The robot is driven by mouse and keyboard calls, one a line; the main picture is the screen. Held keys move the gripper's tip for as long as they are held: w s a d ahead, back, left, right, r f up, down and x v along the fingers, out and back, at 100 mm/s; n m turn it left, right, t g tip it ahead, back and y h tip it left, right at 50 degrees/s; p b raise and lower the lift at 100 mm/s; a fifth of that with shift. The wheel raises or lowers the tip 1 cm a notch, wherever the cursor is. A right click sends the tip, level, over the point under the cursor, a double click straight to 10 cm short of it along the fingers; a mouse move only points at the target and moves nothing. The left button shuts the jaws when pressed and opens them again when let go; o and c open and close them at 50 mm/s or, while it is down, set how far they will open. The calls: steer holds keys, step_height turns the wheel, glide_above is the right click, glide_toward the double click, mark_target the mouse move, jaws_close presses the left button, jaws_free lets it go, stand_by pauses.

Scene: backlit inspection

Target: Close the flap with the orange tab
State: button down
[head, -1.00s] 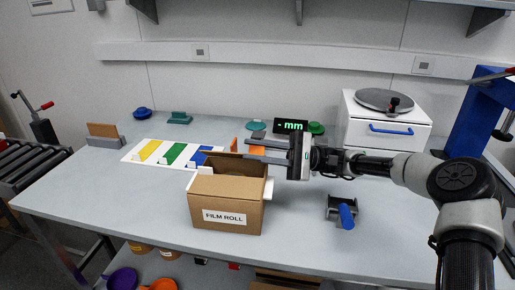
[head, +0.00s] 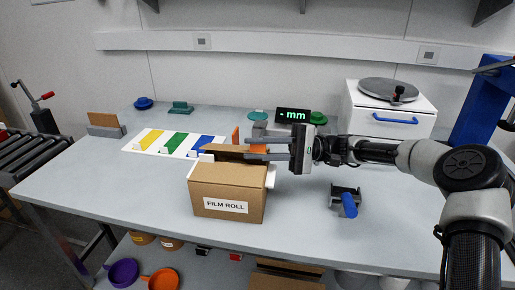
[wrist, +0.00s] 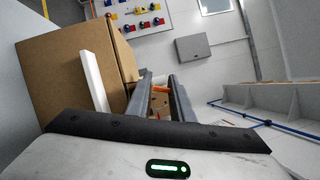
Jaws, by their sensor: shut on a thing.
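The brown cardboard box labelled FILM ROLL (head: 227,195) stands on the bench in the head view. Its dark brown flap (head: 228,151) lies low over the top at the back, and the box's inside hardly shows. My gripper (head: 252,149) reaches in from the right, its fingers level with the box top. An orange tab (head: 260,148) shows between the fingers, and the gripper is shut on it. In the wrist view the orange tab (wrist: 161,89) also shows between the fingers, beside the box (wrist: 70,75). Exactly how the tab joins the flap is hidden.
An upright orange piece (head: 236,136) stands behind the box. A colour-striped sheet (head: 172,144) lies left of it. A blue-handled tool (head: 347,203) lies to the right, and a white cabinet (head: 388,118) stands at the back right.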

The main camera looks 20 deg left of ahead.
steer(key=c, duration=1.6)
jaws_free()
